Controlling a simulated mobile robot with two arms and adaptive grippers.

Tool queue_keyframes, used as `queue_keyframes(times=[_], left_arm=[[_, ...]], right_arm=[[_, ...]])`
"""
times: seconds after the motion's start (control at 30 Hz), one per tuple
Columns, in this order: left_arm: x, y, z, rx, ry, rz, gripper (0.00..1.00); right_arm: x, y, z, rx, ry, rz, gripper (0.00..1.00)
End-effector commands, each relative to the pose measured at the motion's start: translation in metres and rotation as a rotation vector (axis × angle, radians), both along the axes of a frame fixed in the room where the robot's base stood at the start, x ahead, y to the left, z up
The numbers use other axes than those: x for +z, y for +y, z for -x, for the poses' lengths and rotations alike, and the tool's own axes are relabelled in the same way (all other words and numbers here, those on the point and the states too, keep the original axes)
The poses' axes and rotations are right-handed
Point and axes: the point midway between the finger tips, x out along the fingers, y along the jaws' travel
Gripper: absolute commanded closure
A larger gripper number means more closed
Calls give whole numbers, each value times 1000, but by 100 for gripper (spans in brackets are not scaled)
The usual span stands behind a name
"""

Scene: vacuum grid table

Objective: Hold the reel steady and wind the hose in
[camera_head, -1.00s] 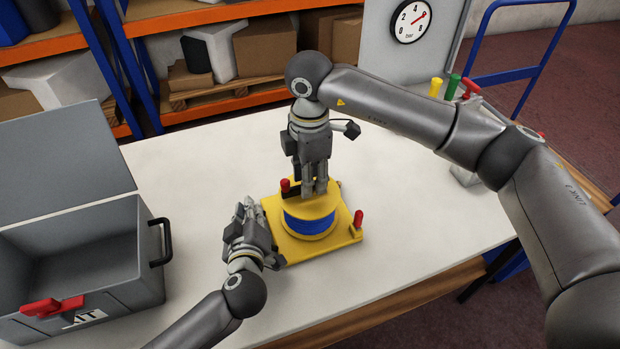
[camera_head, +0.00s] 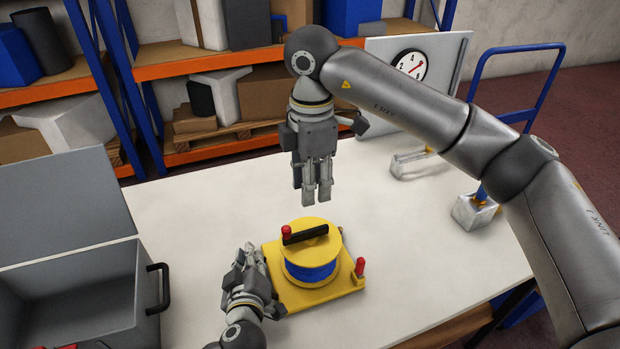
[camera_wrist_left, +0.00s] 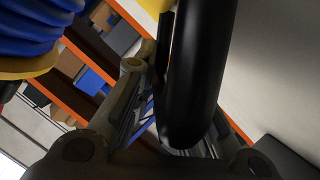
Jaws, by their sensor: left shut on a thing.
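The yellow reel (camera_head: 325,241) stands upright on its yellow base plate (camera_head: 296,301) on the table, with blue hose (camera_head: 310,271) wound around its drum. A black crank (camera_head: 308,234) with a red knob (camera_head: 286,231) lies across its top. My left gripper (camera_head: 254,260) is at the left edge of the base, shut on a black rounded handle (camera_wrist_left: 200,70); the blue hose (camera_wrist_left: 35,25) also shows in the left wrist view. My right gripper (camera_head: 317,203) points down above the reel, clear of the crank and empty. Its finger gap is unclear.
A grey open box (camera_head: 75,280) with a black handle stands at the left. A red peg (camera_head: 360,266) rises from the base's right corner. A gauge panel (camera_head: 445,62) and metal fittings (camera_head: 475,212) are at the back right.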

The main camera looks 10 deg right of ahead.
Motion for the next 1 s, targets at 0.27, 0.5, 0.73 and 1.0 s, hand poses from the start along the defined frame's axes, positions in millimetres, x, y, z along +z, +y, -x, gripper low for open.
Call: queue_keyframes(times=[0.27, 0.5, 0.73, 1.0], left_arm=[[-1, 1, 0, 1, 3, -3, 62], [0, 0, 0, 0, 1, -1, 62], [5, 0, 18, 0, 2, 0, 62], [23, 0, 72, -1, 4, 1, 62]], right_arm=[[-1, 0, 0, 0, 0, 0, 68], [-1, 0, 0, 0, 0, 0, 68], [0, 0, 0, 0, 0, 0, 68], [0, 0, 0, 0, 0, 0, 68]])
